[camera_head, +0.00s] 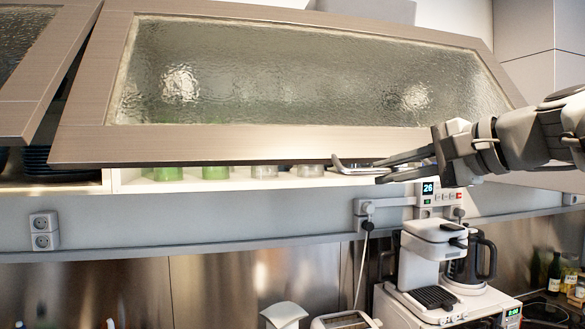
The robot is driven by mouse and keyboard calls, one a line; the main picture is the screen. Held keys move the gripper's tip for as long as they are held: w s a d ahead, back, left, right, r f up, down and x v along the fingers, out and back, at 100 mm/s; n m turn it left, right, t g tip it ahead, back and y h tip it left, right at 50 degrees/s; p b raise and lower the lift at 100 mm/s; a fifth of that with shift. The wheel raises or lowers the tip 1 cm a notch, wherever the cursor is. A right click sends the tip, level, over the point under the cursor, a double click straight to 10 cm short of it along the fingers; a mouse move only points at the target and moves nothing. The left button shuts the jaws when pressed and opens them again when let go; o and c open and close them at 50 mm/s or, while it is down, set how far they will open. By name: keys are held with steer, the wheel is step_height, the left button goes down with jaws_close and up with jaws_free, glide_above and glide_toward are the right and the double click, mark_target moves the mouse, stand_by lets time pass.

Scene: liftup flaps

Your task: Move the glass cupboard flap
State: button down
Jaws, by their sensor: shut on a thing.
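The glass cupboard flap (300,75) has a wood-toned frame around a rippled glass pane. It is tilted outward, with its lower edge raised away from the lit cupboard shelf (135,183). My gripper (377,171) reaches in from the right to the flap's lower edge, right of the middle. Its fingers are shut on a slim metallic part at that edge, which looks like the flap's handle. The exact contact is small and hard to make out.
Green and clear glasses (215,173) stand on the shelf below the flap. Another raised flap (35,65) is close on the left. A coffee machine (432,262) stands below right. Sockets (44,231) line the wall strip.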

steer(key=shift+s+d+r+p, duration=0.2)
steer(key=shift+s+r+p, duration=0.15)
steer(key=shift+s+r, duration=0.65)
steer(key=shift+s+d+r+p, duration=0.2)
steer(key=shift+s+r+p, duration=0.15)
steer(key=shift+s+r, duration=0.6)
steer(key=c, duration=1.2)
jaws_free()
steer(key=shift+s, duration=0.1)
steer(key=v, duration=1.7)
steer(key=shift+s+d+f+b, duration=0.1)
steer(key=shift+s+b, duration=0.05)
steer(key=shift+b, duration=0.15)
